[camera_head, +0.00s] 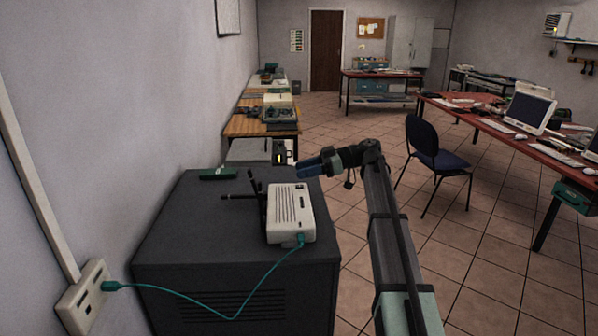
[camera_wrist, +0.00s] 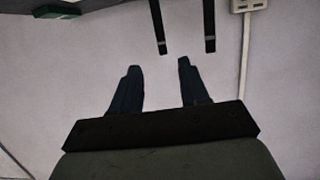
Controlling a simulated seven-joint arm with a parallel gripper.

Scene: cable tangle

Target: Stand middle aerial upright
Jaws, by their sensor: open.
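The white router (camera_head: 291,212) sits on the dark cabinet, with black aerials on its left side. One aerial (camera_head: 238,197) lies nearly flat, pointing left; it looks like the middle one. Another (camera_head: 252,183) stands up with a slight leftward lean. A third, nearer one is hard to make out against the cabinet. My gripper (camera_head: 298,168) is beyond the router's far right end, apart from it, its blue fingers pointing left. In the wrist view my gripper (camera_wrist: 157,67) is open and empty; two dark bars, apparently aerials (camera_wrist: 158,28) (camera_wrist: 209,25), end beyond the fingertips.
The dark cabinet (camera_head: 180,235) stands against the left wall. A teal cable (camera_head: 262,284) runs from the router's near end to a wall socket (camera_head: 84,296). A small green box (camera_head: 218,173) lies at the cabinet's back. Floor on the right is open up to a blue chair (camera_head: 436,155).

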